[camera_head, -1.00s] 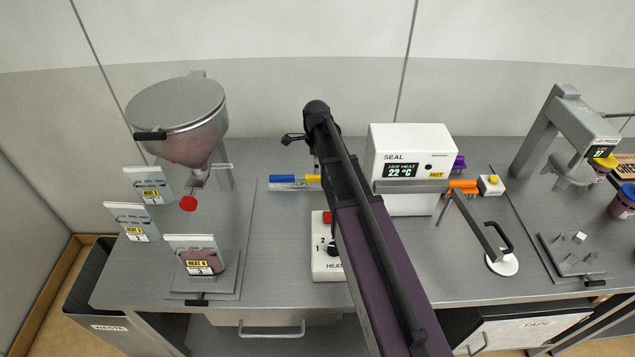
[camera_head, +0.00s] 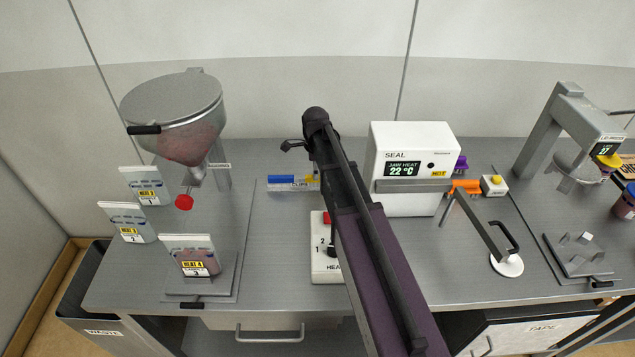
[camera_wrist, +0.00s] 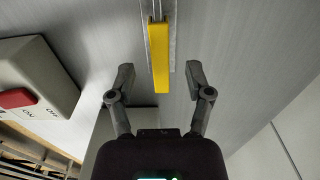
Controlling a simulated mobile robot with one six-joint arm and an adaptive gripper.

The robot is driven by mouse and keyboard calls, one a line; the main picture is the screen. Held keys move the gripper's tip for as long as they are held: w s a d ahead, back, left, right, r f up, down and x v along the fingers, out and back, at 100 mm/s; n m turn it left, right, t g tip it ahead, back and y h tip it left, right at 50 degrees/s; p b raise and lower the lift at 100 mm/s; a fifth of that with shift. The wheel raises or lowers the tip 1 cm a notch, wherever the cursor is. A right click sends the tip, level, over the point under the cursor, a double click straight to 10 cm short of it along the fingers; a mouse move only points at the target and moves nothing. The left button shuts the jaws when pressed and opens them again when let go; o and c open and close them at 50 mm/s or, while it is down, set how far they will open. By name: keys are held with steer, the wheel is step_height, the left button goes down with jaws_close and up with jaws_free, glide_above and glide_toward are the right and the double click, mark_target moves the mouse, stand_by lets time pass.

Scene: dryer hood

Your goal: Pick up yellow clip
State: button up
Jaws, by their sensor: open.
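The yellow clip (camera_wrist: 159,58) is a long narrow bar lying in a light grey holder (camera_wrist: 172,40) in the wrist view. In the head view the holder (camera_head: 292,187) stands on the bench with a blue clip (camera_head: 281,179) at its left, and my arm hides most of the yellow clip. My gripper (camera_wrist: 160,78) is open and empty. In the wrist view its two fingertips appear on either side of the clip's near end, with gaps on both sides. I cannot tell how high they are above it.
A switch box (camera_head: 326,262) with a red button (camera_wrist: 17,97) is close to my gripper. The white seal machine (camera_head: 410,160) stands to the right of my arm. A metal hopper (camera_head: 176,115) and labelled pouches (camera_head: 197,258) are at the left. The bench between is clear.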

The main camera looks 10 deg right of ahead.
steer(key=shift+f+b, duration=1)
steer(key=shift+f, duration=0.3)
jaws_close()
